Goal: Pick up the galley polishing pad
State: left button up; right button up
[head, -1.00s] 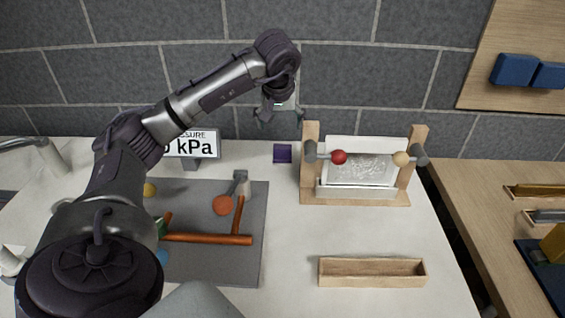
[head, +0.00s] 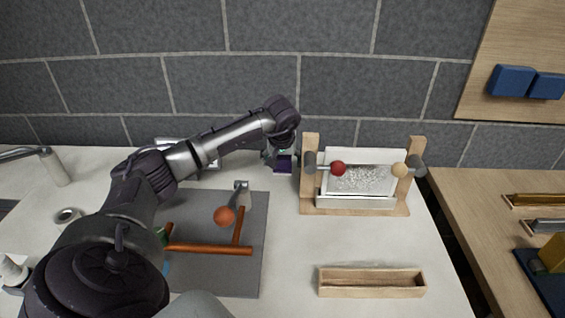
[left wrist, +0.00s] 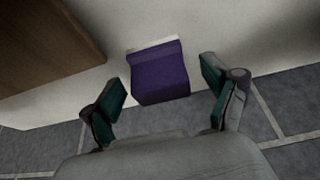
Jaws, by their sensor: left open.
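The galley polishing pad appears to be the small purple block (head: 283,168) on the white counter, near the back wall and left of the wooden stand. My left gripper (head: 281,157) is right above it, pointing down, and partly hides it. In the left wrist view the purple block (left wrist: 160,85) lies between the two spread green-lined fingers (left wrist: 162,80). Clear gaps show on both sides of it. My left gripper is open and empty. My right gripper is not in view.
A wooden stand (head: 308,190) with a red and a tan knob is close to the right of the block. An open wooden tray (head: 372,291) lies in front. A grey mat (head: 215,278) with orange-brown rods lies at left. The tiled wall (head: 330,70) is close behind.

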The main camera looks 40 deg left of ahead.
aim_at(282, 157)
pick_arm(q)
jog(key=shift+w+a+f, duration=0.15)
jog(key=shift+w+f, duration=0.05)
jog(key=shift+f, duration=0.35)
jog(key=c, duration=1.3)
jog(key=shift+o, duration=0.2)
jog(key=shift+r+b, duration=0.6)
jog(key=shift+r, duration=4.45)
